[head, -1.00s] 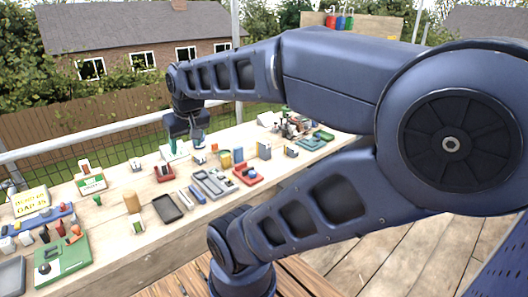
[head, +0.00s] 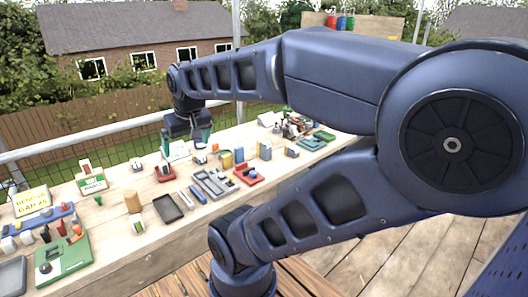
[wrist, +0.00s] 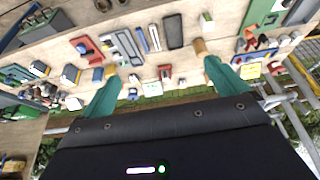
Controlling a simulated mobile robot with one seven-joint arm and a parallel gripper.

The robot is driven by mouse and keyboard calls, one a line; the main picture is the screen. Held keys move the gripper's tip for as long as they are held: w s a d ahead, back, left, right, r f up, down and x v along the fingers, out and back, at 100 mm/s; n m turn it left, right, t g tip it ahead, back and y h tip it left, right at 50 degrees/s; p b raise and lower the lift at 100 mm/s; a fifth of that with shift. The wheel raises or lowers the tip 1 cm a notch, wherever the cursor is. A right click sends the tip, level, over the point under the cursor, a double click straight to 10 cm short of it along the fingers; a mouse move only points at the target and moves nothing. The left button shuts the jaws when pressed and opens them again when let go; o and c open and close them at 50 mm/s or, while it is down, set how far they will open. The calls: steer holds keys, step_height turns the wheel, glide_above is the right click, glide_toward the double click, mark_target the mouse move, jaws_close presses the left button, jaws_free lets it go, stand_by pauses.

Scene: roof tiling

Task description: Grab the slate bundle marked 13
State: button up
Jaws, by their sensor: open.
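My gripper (head: 187,147) hangs above the far side of the long wooden bench in the head view. Its teal fingers are wide apart and empty; they also show in the wrist view (wrist: 160,70). I cannot read a 13 on anything. Two small upright grey-blue blocks (head: 264,151) (head: 291,152) stand on the bench to the right of my gripper and may be slate bundles. They also show at the left of the wrist view (wrist: 70,75) (wrist: 39,68). Small items between and behind the fingers are partly hidden in the head view.
The bench (head: 140,258) is crowded. Near the gripper are a red holder (head: 164,172), a grey tray (head: 212,182), a dark tray (head: 168,208) and a red tray (head: 247,174). A metal rail (head: 80,144) runs behind. The bench's front strip is mostly clear.

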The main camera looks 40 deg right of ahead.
steer(key=w+d+m, duration=0.5)
steer(key=w+d, duration=0.4)
steer(key=w, duration=0.4)
steer(key=m+g+h, duration=0.4)
steer(key=m+h, duration=0.1)
steer(key=m, duration=0.8)
glide_above(263, 141)
steer(key=a, duration=0.2)
step_height(263, 141, down, 24)
steer(key=f, duration=0.1)
steer(key=shift+y, duration=0.3)
steer(key=x, duration=0.4)
steer(key=shift+s+f, duration=0.2)
steer(key=shift+s, duration=0.05)
steer(key=shift+s+a+x, duration=0.1)
steer(key=shift+s+x, duration=0.05)
steer(key=shift+x, duration=0.75)
steer(key=shift+s+a+x, duration=0.1)
steer(key=shift+x, duration=0.8)
steer(key=shift+s+a+x, duration=0.1)
steer(key=shift+s+x, duration=0.05)
steer(key=shift+x, duration=0.75)
steer(key=shift+f, duration=0.1)
steer(key=c, duration=1.3)
steer(key=shift+c, duration=1)
